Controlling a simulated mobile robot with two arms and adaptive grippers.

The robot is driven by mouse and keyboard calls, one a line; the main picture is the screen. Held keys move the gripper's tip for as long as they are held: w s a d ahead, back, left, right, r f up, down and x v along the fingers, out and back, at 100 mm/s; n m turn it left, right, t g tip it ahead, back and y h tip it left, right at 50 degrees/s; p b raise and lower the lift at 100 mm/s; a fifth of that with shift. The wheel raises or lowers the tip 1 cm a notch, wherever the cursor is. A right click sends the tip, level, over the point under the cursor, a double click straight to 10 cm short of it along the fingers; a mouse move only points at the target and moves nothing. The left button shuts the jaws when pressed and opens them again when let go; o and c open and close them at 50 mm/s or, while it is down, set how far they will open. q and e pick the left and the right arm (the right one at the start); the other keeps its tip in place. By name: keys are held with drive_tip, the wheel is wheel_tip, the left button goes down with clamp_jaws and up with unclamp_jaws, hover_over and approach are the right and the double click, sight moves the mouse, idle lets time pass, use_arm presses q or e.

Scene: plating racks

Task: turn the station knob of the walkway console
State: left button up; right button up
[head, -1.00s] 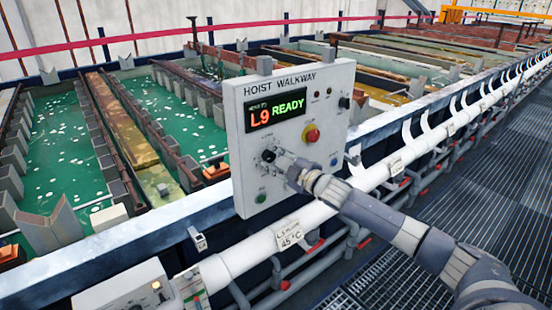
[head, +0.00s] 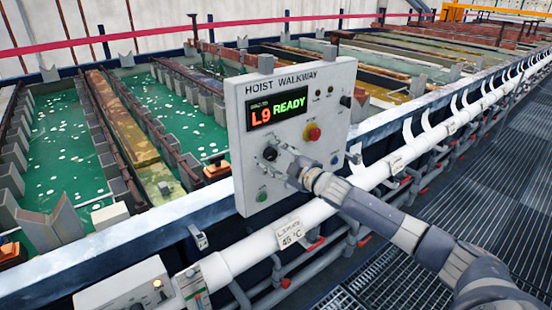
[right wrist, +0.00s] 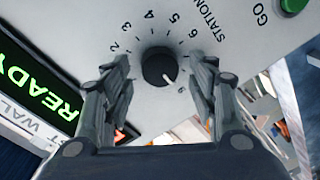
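The station knob (right wrist: 157,66) is a round black dial on the walkway console (head: 237,110), a light grey panel headed HOIST WALKWAY. Its white pointer mark aims toward the 9 on the scale in the right wrist view. The knob also shows in the head view (head: 270,153). The console display (head: 277,108) reads L9 READY. My right gripper (right wrist: 163,72) is open, with one finger on each side of the knob and a visible gap to it on both sides. In the head view the right gripper (head: 286,161) is just in front of the knob. My left gripper is not in view.
A white pipe (head: 260,245) runs under the console. Green tanks (head: 60,160) lie behind.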

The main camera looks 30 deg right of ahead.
drive_tip(key=shift+s, duration=0.1)
drive_tip(key=shift+s+d+f, duration=0.15)
drive_tip(key=shift+s, duration=0.6)
drive_tip(key=s+d, duration=0.1)
drive_tip(key=s, duration=0.9)
drive_tip(key=shift+s+r, duration=0.15)
drive_tip(key=shift+r, duration=0.3)
